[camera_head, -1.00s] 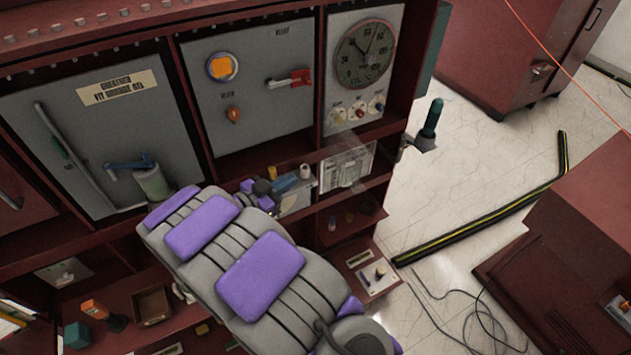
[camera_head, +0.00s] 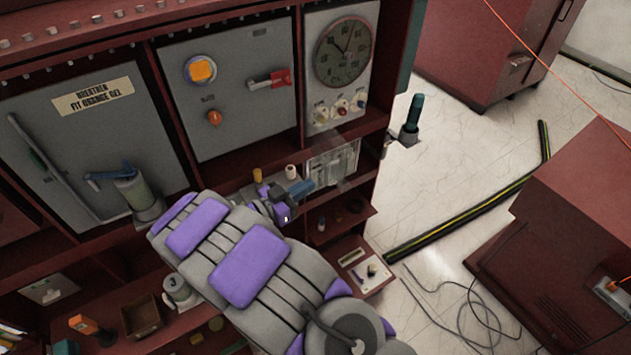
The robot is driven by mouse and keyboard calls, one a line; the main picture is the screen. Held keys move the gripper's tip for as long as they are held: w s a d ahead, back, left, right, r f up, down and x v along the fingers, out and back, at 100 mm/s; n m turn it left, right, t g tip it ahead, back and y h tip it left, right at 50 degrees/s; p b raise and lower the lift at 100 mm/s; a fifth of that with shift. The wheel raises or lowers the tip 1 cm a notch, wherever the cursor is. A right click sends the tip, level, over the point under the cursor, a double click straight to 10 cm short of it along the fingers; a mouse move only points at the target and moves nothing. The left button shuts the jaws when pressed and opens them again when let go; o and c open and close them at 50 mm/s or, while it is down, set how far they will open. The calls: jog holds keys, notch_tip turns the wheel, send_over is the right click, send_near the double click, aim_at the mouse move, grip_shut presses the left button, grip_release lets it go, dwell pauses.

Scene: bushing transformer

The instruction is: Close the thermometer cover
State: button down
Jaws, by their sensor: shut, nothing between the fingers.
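A clear, see-through cover (camera_head: 347,150) stands out in front of the cabinet, below the round dial (camera_head: 343,52). It looks swung open, but its edges are faint. Behind and below it is a light panel (camera_head: 333,165) with fine markings, partly seen through the cover. My gripper (camera_head: 303,187) is just left of this panel, at the end of my grey and purple arm. Its fingers look together with nothing held. Its tip is close to the cover's lower left side; I cannot tell whether they touch.
Left of the dial is a grey door with an orange knob (camera_head: 201,71) and a red-handled lever (camera_head: 268,79). Small cylinders (camera_head: 291,171) stand on the shelf behind my gripper. A dark green-topped post (camera_head: 411,112) juts out at right.

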jog(key=shift+x, duration=2.05)
